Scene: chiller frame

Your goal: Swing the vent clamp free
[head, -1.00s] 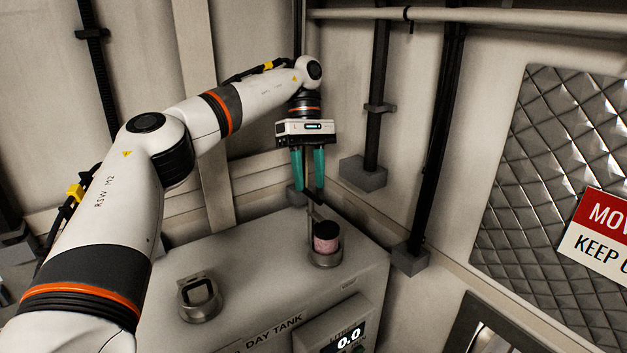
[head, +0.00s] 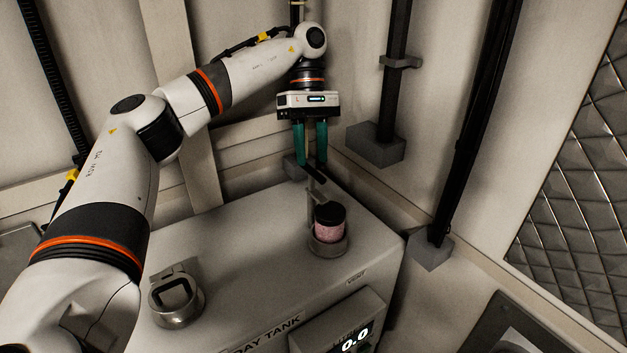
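The vent (head: 329,229), a pink cylinder with a black top, stands upright in a metal collar on the tank top. Just behind it is the vent clamp (head: 314,206), a thin grey upright with a dark bar slanting up and left from it. My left gripper (head: 311,163) points down above and behind the vent. Its two green fingers are apart, with their tips close to the dark bar. I cannot tell whether they touch it. My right gripper is not in view.
The day tank (head: 240,260) has a clear top between the vent and a square-topped metal fitting (head: 176,298) at front left. A display box (head: 345,325) reading 0.0 is on its front. Dark pipes with grey feet (head: 376,146) stand right of my gripper.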

